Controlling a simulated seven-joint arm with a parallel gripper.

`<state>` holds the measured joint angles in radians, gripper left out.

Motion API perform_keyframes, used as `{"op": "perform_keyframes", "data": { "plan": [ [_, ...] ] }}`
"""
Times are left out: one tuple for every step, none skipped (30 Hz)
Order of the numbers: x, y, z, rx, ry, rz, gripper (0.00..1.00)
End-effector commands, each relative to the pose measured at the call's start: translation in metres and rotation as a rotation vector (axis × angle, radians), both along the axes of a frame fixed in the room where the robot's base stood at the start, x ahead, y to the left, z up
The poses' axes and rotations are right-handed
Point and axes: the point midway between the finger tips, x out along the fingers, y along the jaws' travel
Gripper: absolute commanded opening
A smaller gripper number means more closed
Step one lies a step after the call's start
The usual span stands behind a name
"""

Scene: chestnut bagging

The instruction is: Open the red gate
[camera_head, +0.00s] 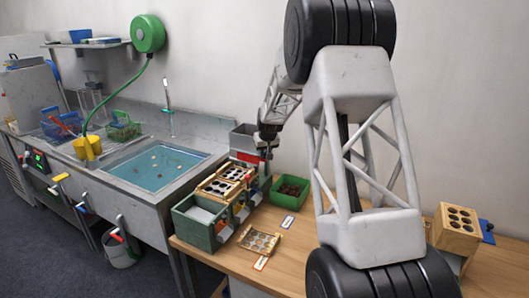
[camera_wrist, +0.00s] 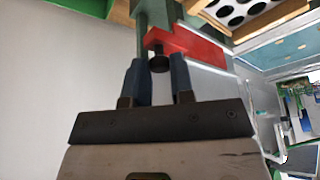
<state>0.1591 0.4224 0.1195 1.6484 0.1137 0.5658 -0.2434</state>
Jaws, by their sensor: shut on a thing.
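The red gate (camera_wrist: 195,45) shows in the wrist view as a flat red plate beside a grey-green post, with a dark round knob (camera_wrist: 158,63) at its near end. My gripper (camera_wrist: 160,75) has its two blue-grey fingers on either side of the knob and is shut on it. In the head view my gripper (camera_head: 267,143) reaches down at the grey bin (camera_head: 243,138) behind the wooden hole trays. The red gate (camera_head: 247,157) shows there as a small red strip, partly hidden. How far the gate stands open cannot be told.
A green tray of chestnuts (camera_head: 290,189) lies on the wooden table right of the bin. Wooden hole trays (camera_head: 228,179) and a green box (camera_head: 199,224) stand in front. A water-filled sink (camera_head: 157,166) is at the left.

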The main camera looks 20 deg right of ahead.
Motion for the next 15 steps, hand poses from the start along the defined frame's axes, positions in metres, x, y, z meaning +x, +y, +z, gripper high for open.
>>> {"op": "perform_keyframes", "data": {
  "plan": [
    [-0.002,-0.002,0.0,0.0,0.0,-0.001,0.0],
    [-0.003,-0.003,0.0,0.0,0.0,-0.001,0.0],
    [-0.005,-0.006,0.0,-0.001,0.0,-0.001,0.0],
    [-0.007,-0.008,0.0,-0.001,0.001,0.0,0.0],
    [-0.01,-0.011,0.0,-0.001,0.001,0.0,0.0],
    [-0.013,-0.014,0.0,-0.001,0.0,0.0,0.0],
    [-0.016,-0.017,0.001,-0.001,0.0,-0.001,0.0],
    [-0.019,-0.02,0.001,-0.001,0.0,-0.001,0.0],
    [-0.023,-0.024,0.001,0.0,0.0,-0.002,0.0],
    [-0.025,-0.026,0.0,0.0,0.0,-0.002,0.0],
    [-0.027,-0.029,0.0,0.0,0.0,-0.002,0.0],
    [-0.03,-0.031,0.0,0.0,0.0,-0.002,0.0],
    [-0.032,-0.032,0.0,0.001,0.0,-0.002,0.0],
    [-0.033,-0.033,0.001,0.0,0.0,-0.001,0.0],
    [-0.034,-0.034,0.001,0.0,0.0,-0.001,0.0]
  ]
}}
